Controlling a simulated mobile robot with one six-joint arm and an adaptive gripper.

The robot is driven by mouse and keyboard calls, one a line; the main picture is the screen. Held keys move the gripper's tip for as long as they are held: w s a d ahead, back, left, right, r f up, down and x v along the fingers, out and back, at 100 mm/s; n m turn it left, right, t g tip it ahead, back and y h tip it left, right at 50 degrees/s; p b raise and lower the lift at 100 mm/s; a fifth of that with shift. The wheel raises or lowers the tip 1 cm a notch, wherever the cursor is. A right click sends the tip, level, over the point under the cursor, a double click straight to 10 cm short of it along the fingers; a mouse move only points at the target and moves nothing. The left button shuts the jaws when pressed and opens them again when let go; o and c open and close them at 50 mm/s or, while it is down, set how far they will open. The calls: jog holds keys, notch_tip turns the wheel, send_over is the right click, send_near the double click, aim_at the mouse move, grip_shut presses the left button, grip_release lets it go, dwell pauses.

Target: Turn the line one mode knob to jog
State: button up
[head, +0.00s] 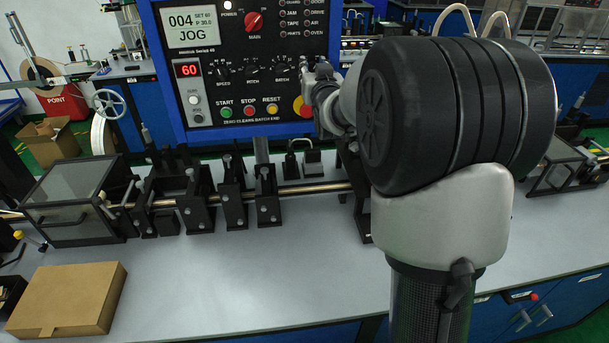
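The blue-framed control panel (240,60) stands upright behind the bench. I see no knob labelled mode; the panel part behind my gripper is hidden. My gripper (314,83) is at the panel's lower right, beside the batch knob in the picture. Its fingers are small and partly hidden, so I cannot tell whether they are open or touching anything.
A yellow-ringed red button (302,107) sits close by my gripper, partly covered. Green, red and yellow buttons line the panel's lower edge. A metal rod (300,188) with black brackets runs below. A cardboard box (68,299) lies front left; the front middle bench is clear.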

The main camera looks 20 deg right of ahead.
jog(key=n+p, duration=0.6)
jog(key=shift+a+r, duration=0.15)
jog(key=shift+r, duration=0.1)
jog(key=shift+s+a+f+n, duration=0.1)
jog(key=shift+s+n, duration=0.2)
jog(key=shift+s, duration=0.05)
jog(key=v, duration=1.7)
jog(key=s+a+f+m+g+y+b, duration=0.1)
jog(key=s+a+f+g+y+b, duration=0.2)
jog(key=s+a+f+g+b, duration=0.3)
jog(key=shift+s+a+f+m+g+b, duration=0.35)
jog(key=shift+s+a+f+b, duration=0.9)
jog(key=shift+f, duration=1.85)
jog(key=shift+s+a+p, duration=0.35)
jog(key=shift+s+p, duration=0.05)
jog(key=shift+s, duration=0.05)
